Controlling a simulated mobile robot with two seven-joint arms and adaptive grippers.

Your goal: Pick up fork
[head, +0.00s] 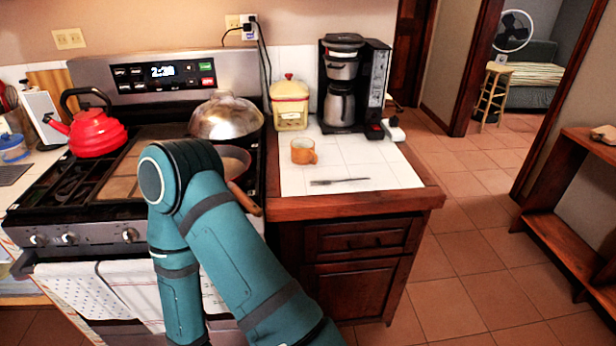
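The fork (339,181) is a thin, dark utensil lying flat on the white tiled counter (401,174), near its front edge. It lies in front of an orange mug (303,151), apart from it. One of my teal arms is folded in the lower middle of the head view, in front of the stove. No gripper fingers show on it, and the other arm is not seen. Nothing touches the fork.
A coffee maker (350,84) and a yellow canister (289,103) stand at the back of the counter. The stove to the left holds a red kettle (97,134) and a metal dome lid (226,117). Tiled floor (477,262) is open to the right.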

